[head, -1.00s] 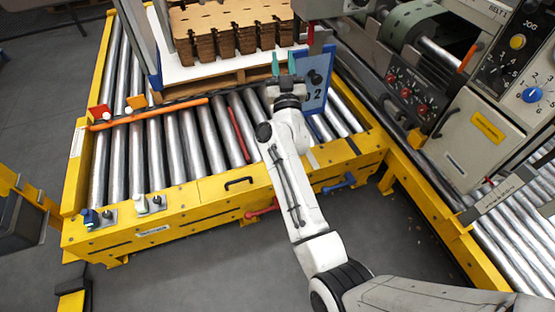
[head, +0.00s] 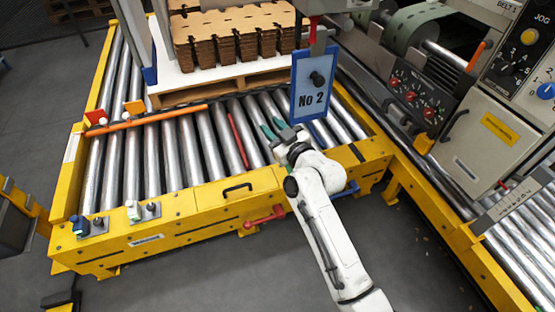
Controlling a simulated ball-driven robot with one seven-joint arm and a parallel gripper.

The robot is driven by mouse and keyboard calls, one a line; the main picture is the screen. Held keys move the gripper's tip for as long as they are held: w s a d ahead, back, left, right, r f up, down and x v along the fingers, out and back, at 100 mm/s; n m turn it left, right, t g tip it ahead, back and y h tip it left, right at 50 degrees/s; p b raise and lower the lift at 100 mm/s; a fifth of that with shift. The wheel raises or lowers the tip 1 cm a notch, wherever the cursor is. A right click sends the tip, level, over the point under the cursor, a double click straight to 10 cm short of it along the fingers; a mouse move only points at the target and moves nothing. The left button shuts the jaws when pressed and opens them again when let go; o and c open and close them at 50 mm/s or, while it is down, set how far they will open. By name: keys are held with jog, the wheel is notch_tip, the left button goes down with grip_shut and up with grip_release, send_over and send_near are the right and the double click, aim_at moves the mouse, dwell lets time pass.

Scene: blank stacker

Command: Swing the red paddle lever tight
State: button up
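A narrow upright red piece (head: 312,30) hangs under a grey bracket, just above the blue "No 2" plate (head: 309,100) with its black knob. I cannot tell for certain which of these is the red paddle lever. My gripper (head: 273,127) is over the rollers, left of and below the blue plate. Its two teal fingers are apart with nothing visible between them. It touches neither red piece.
A blue handle (head: 344,190) is beside my arm. A control panel (head: 417,92) stands to the right.

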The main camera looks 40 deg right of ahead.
jog(key=s+a+f+g+y+b, duration=0.1)
jog(key=s+f+g, duration=0.1)
jog(key=s+f, duration=0.2)
jog(key=shift+a+f+n+g+y+b, duration=0.3)
jog(key=shift+a+f, duration=0.05)
jog(key=shift+f, duration=0.9)
jog(key=s+a+f+m+g, duration=0.1)
jog(key=s+f+g, duration=0.3)
jog(key=s, duration=0.7)
jog(key=s+a+f+m+g, duration=0.1)
jog(key=s+a+f+g, duration=0.3)
jog(key=s, duration=0.7)
jog(key=s+d+f+m+g, duration=0.1)
jog(key=s+f+g, duration=0.3)
jog(key=s, duration=0.7)
notch_tip(320, 180, up, 26)
jog(key=s+g+p, duration=0.1)
jog(key=p, duration=2.3)
jog(key=shift+s+g+h, duration=0.25)
jog(key=shift+g+h, duration=0.15)
jog(key=shift+f, duration=0.1)
